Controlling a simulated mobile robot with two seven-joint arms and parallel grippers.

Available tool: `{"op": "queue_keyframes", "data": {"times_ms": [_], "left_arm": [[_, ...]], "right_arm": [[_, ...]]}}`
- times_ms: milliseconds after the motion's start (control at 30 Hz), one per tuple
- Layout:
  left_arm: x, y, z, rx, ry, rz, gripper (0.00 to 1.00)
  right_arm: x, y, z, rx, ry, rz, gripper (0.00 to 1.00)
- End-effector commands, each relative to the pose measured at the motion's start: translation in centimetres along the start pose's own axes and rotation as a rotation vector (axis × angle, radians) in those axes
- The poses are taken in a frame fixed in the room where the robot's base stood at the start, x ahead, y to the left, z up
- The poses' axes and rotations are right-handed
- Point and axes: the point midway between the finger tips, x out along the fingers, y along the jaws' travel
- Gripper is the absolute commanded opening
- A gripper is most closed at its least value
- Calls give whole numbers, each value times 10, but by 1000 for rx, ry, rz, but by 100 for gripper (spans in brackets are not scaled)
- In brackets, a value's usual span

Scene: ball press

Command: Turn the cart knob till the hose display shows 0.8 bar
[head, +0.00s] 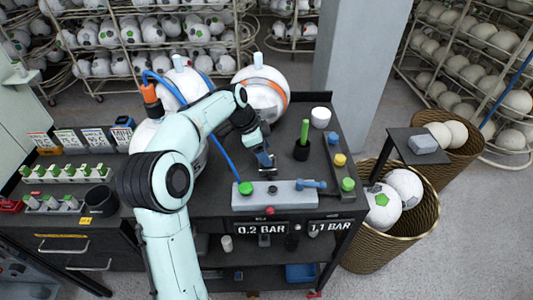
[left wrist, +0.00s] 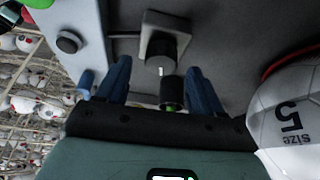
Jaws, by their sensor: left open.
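My left gripper (head: 265,160) is above the dark cart top, behind the grey control bar (head: 290,196). In the left wrist view its two blue fingers (left wrist: 158,85) are apart with nothing gripped. A dark round knob (left wrist: 165,47) with a white mark on a square grey mount shows beyond the fingertips, apart from them. A dark cylinder with green at its base (left wrist: 172,92) appears between the fingers. On the cart front, the left display (head: 262,229) reads 0.2 BAR and the right display (head: 330,227) reads 1.1 BAR. Their small labels are unreadable. My right gripper is out of view.
A white ball with an orange band (head: 262,92) is at the back. Wicker baskets (head: 384,240) hold balls at right.

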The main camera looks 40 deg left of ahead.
Motion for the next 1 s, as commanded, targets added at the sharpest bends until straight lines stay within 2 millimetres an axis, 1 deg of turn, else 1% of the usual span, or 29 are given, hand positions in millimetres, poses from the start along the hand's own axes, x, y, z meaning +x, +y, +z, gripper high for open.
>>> {"op": "queue_keyframes", "data": {"times_ms": [33, 100, 200, 467, 500, 567, 600, 633, 667, 1000], "left_arm": [[6, 0, -1, 0, 0, 2, 67], [12, 0, -1, 0, 0, 1, 67], [16, 0, -1, 0, 0, 1, 67], [18, 0, 0, 0, 0, 0, 67], [17, 0, 0, 0, 0, 0, 61], [17, 0, 0, 0, 0, 0, 41], [17, 0, 0, 0, 0, 0, 28], [17, 0, 0, 0, 0, 0, 18], [17, 0, 0, 0, 0, 0, 11], [18, 0, 0, -33, 0, -15, 11]], "right_arm": [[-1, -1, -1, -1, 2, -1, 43], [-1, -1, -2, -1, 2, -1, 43], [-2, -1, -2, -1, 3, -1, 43], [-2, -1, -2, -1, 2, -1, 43], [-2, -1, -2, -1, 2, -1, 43], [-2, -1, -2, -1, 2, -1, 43], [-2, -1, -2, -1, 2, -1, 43], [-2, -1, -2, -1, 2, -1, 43], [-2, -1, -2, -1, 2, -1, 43], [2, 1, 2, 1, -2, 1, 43]]}}
